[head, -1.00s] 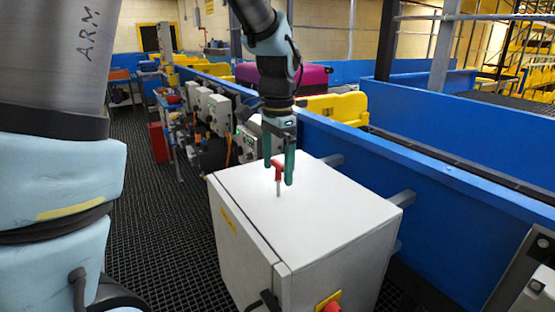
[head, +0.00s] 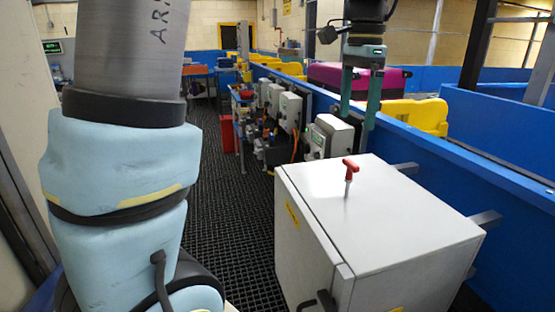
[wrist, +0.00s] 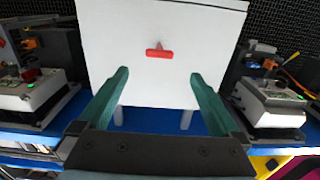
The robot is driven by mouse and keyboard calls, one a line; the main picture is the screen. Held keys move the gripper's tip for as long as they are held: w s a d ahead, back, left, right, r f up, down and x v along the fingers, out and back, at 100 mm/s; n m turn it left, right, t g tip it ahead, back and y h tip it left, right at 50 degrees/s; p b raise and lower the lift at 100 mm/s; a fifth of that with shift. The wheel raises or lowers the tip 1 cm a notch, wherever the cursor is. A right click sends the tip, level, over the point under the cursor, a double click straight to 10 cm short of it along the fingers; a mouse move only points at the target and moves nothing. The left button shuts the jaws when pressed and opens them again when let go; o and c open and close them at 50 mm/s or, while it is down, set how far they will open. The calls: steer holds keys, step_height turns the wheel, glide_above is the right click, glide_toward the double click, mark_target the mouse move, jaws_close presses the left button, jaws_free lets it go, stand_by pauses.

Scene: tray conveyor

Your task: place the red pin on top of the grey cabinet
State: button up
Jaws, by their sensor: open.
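The red pin (head: 350,166) has a red T-shaped handle and a thin metal shaft. It stands upright on the white-topped grey cabinet (head: 405,225), towards the far part of its top. In the wrist view the pin (wrist: 159,53) shows from above against the cabinet top (wrist: 200,30). My gripper (head: 357,121) has green fingers. It is open and empty, above and behind the pin, clear of it. In the wrist view the gripper fingers (wrist: 160,74) are wide apart, with the pin beyond their tips.
A blue conveyor wall (head: 430,150) runs along the right, with metal brackets reaching the cabinet. Grey control boxes (head: 328,137) line it farther back. A magenta case (head: 385,80) lies behind my gripper. Dark grating floor (head: 225,200) is clear to the left.

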steer(key=w+a+f+n, duration=0.3)
steer(key=a+f+n, duration=0.4)
steer(key=a+f, duration=0.5)
steer(key=s+a+f+n, duration=0.2)
steer(key=a+f+n, duration=0.1)
steer(key=a, duration=0.5)
steer(key=s+a+f+n+t, duration=0.1)
steer(key=s+a+f+n, duration=0.2)
steer(key=a, duration=0.4)
steer(key=shift+s+a+f+n+t, duration=0.25)
steer(key=shift+a+f+n+t, duration=0.1)
steer(key=shift+f+n, duration=0.4)
steer(key=shift+r, duration=0.15)
